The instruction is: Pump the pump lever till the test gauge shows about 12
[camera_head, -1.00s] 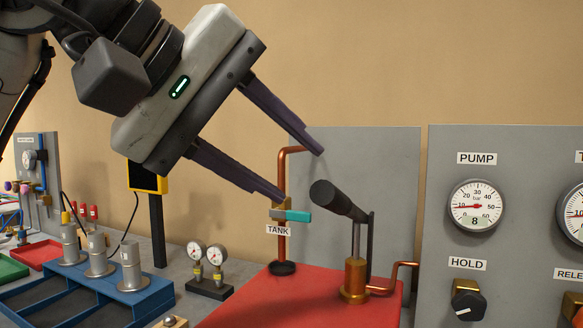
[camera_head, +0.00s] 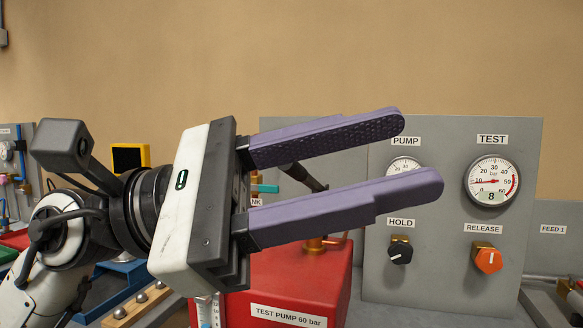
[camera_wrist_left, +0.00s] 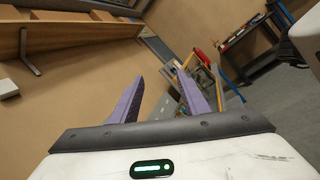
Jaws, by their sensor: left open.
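The test gauge (camera_head: 491,182) on the grey panel has a red needle low on its scale and a window showing 8. The pump lever's dark handle (camera_head: 304,177) shows in the gap between my left gripper's fingers and slants down to the right; the fingers hide part of the lever. My left gripper (camera_head: 417,154) is open and empty, its two purple fingers pointing right in front of the lever and the panel. I cannot tell whether they touch the handle. The open fingers also show in the left wrist view (camera_wrist_left: 165,85). My right gripper is not in view.
The red test pump box (camera_head: 330,275) stands below the fingers. The pump gauge (camera_head: 404,163) is partly covered by the lower finger. A black hold knob (camera_head: 400,252) and an orange release knob (camera_head: 488,260) sit on the panel. A blue rack (camera_head: 115,285) is at lower left.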

